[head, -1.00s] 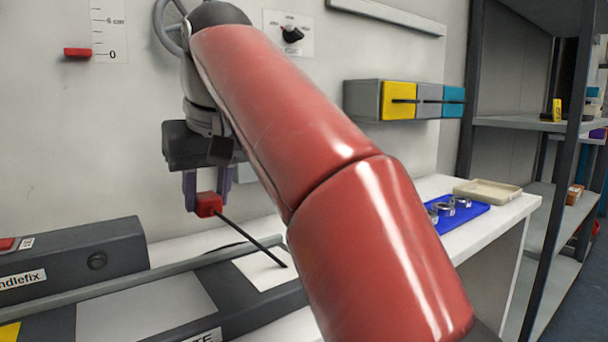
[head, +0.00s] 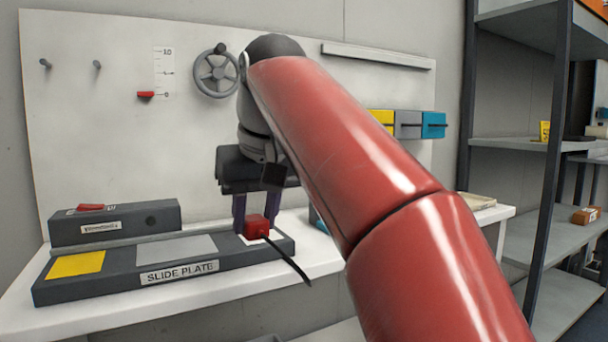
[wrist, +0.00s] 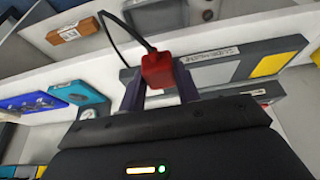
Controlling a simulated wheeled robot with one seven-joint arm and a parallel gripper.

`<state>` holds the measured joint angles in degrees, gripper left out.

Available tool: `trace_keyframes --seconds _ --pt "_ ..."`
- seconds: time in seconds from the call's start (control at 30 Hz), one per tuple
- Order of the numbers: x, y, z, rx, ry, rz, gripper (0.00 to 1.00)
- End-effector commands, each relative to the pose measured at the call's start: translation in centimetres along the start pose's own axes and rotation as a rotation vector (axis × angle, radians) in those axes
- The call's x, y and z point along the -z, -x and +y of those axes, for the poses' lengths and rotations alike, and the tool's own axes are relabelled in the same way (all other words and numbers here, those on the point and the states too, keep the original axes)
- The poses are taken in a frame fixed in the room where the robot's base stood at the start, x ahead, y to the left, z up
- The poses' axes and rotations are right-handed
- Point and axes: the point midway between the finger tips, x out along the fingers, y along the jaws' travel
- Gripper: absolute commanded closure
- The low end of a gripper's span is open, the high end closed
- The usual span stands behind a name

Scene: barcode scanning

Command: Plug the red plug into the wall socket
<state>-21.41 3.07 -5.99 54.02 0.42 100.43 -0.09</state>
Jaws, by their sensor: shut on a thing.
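The red plug (head: 257,227) is a small red block with a black cord (head: 290,262) trailing down to the right. My gripper (head: 256,219) is shut on the plug, with a purple finger on each side of it. In the head view the plug appears in front of the right end of the slide plate; whether it touches the plate cannot be told. The wrist view also shows the plug (wrist: 157,69) between the fingers, its cord running up and left. No wall socket can be made out; my arm hides part of the wall panel.
The dark slide plate (head: 120,278) and a dark box (head: 128,222) stand on the white bench. A handwheel (head: 216,73), a scale with a red slider (head: 146,95) and coloured boxes (head: 407,123) are on the wall panel. A metal shelf (head: 553,210) stands right.

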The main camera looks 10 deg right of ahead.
Motion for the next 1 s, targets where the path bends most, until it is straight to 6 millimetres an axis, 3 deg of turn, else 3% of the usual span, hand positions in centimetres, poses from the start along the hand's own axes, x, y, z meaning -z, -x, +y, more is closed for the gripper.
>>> trace_keyframes --seconds 0.4,0.67,0.77,0.83,1.0 --pt "-1.0 -2.8 0.7 -0.006 -0.014 -0.002 0.88" --pt "-2.5 -7.6 2.0 -0.016 -0.039 -0.005 0.88" --pt "-3.5 -10.6 2.7 -0.022 -0.054 -0.007 0.88" --pt "-4.5 -13.8 3.5 -0.028 -0.07 -0.009 0.88" --pt "-7.6 -23.3 5.9 -0.048 -0.117 -0.013 0.88"
